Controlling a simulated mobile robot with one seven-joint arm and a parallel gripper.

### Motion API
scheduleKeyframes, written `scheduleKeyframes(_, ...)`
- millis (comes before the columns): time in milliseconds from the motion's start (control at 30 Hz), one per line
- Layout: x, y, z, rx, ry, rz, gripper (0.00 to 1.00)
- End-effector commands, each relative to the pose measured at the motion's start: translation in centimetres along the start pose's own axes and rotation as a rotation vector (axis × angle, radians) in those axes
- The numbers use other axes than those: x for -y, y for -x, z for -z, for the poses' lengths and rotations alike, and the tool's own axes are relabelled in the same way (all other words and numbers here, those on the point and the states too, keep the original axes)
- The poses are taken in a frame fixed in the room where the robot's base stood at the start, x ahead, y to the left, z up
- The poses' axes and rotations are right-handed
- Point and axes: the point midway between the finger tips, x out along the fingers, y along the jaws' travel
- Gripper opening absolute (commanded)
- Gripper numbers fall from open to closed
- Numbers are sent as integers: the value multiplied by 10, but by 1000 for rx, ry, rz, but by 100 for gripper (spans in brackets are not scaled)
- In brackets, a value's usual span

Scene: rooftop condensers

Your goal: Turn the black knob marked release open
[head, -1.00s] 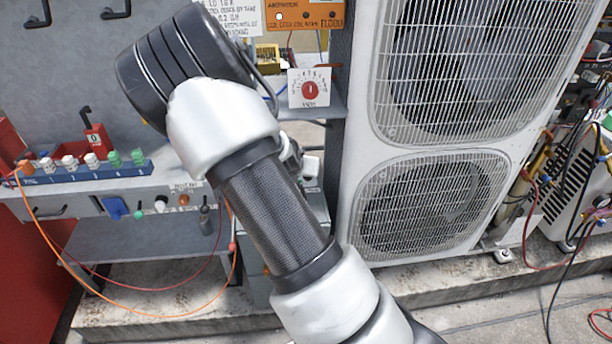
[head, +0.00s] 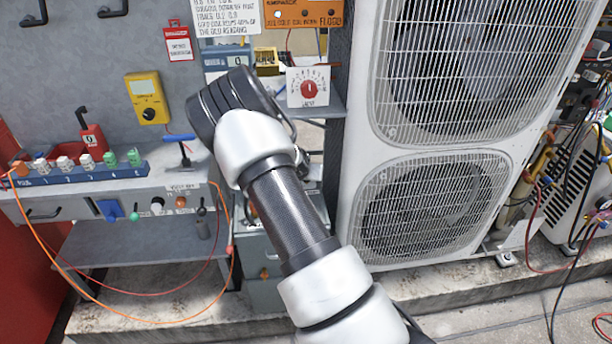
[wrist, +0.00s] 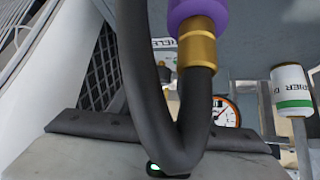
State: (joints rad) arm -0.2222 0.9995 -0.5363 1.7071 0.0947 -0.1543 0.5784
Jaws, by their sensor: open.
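I cannot pick out a black knob marked release in either view; the labels near the small controls are too small to read. On the bench front in the head view are a white knob (head: 158,206), an orange knob (head: 181,202) and a dark hanging part (head: 203,224). The wrist view shows a looped black hose (wrist: 190,120) with a brass collar (wrist: 197,48) and purple grip (wrist: 195,10) close to the camera. My gripper's fingers show in neither view; in the head view my arm hides the area behind it.
A tall condenser (head: 356,190) stands right of my arm. A white dial box with a red knob (head: 309,89) sits on a shelf. An orange cable (head: 75,277) loops below the bench. The wrist view has a gauge (wrist: 225,112) and a white cylinder (wrist: 291,88).

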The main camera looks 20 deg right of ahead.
Motion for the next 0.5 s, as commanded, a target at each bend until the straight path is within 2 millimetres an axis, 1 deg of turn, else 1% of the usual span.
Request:
scheduleKeyframes(33, 0, 0, 0, 0, 0, 0, 44)
scheduleKeyframes(67, 0, 0, 0, 0, 0, 0, 41)
scheduleKeyframes(200, 0, 0, 0, 0, 0, 0, 17)
scheduleKeyframes(300, 0, 0, 0, 0, 0, 0, 3)
scheduleKeyframes(500, -1, 0, 1, -1, 8, 11, 3)
